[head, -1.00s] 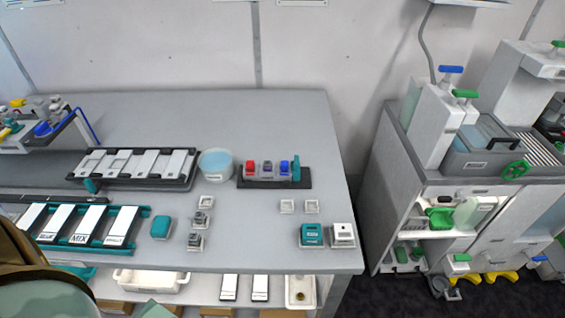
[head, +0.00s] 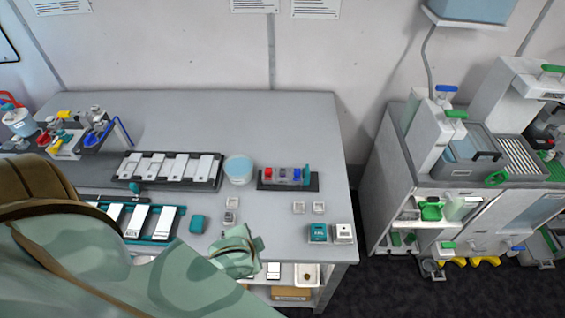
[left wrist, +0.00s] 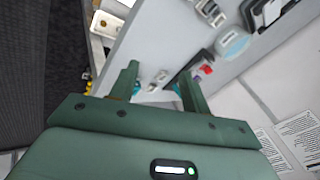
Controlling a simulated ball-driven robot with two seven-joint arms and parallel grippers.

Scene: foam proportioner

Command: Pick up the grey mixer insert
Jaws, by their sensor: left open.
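Small grey pieces sit on white pads in a column on the bench. One grey piece (head: 229,217) shows just above my left gripper (head: 243,246) in the head view; the lower piece is hidden behind the gripper. I cannot tell which piece is the mixer insert. In the left wrist view, small grey pieces (left wrist: 217,20) show at the top, away from the fingers. My left gripper (left wrist: 160,70) is open there, with nothing held between its fingers. It is over the front part of the bench. My right gripper is not in view.
A teal block (head: 198,224) lies left of the column. A blue-topped bowl (head: 239,169), a dark rack with coloured pieces (head: 288,178) and a strip tray (head: 168,169) stand behind. Teal and white blocks (head: 318,233) sit at the right front. The bench's back is clear.

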